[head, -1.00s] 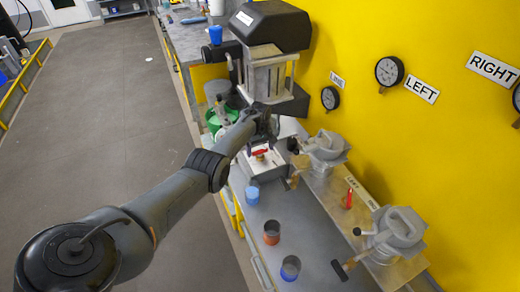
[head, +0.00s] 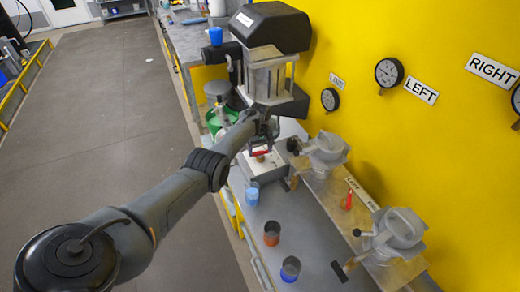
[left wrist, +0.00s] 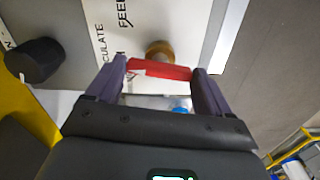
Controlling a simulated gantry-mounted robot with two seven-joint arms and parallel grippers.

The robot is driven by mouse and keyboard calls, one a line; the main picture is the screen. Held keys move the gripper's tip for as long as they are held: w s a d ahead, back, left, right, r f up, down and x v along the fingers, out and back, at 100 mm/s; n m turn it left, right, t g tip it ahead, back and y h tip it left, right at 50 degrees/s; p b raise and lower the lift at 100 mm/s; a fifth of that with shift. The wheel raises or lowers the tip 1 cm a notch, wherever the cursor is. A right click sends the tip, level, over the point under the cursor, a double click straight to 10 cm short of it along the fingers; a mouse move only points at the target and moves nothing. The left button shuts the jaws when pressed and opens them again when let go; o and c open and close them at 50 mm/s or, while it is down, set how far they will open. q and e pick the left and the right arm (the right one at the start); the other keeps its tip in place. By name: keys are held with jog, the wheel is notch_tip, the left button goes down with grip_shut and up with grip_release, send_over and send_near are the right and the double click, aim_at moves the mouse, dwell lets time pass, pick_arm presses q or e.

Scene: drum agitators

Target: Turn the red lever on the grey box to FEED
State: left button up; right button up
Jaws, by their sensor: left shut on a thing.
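The red lever (left wrist: 160,69) lies between the two fingers of my left gripper (left wrist: 158,82) in the left wrist view, and the gripper is shut on it. A brass-coloured hub (left wrist: 160,50) sits beside the lever on a white label panel. The printed words FEED (left wrist: 122,14) and CULATE (left wrist: 99,42) show on the panel, FEED nearer the hub side. In the head view the grey box (head: 264,168) stands below the agitator, with the red lever (head: 260,152) on its top under my left gripper (head: 262,143). My right gripper is not in view.
A black knob (left wrist: 34,60) is left of the panel in the left wrist view. Clamped metal devices (head: 400,232) line the yellow wall.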

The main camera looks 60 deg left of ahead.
aim_at(260, 152)
pick_arm(q)
jog(key=m, duration=0.4)
jog(key=shift+m, duration=1.6)
jog(key=o, duration=0.9)
jog(key=shift+o, duration=0.2)
jog(key=shift+r+p, duration=0.5)
jog(key=shift+r, duration=0.05)
notch_tip(260, 152, up, 10)
jog(key=p, duration=0.3)
jog(key=shift+f+p, duration=0.2)
jog(key=shift+p, duration=0.2)
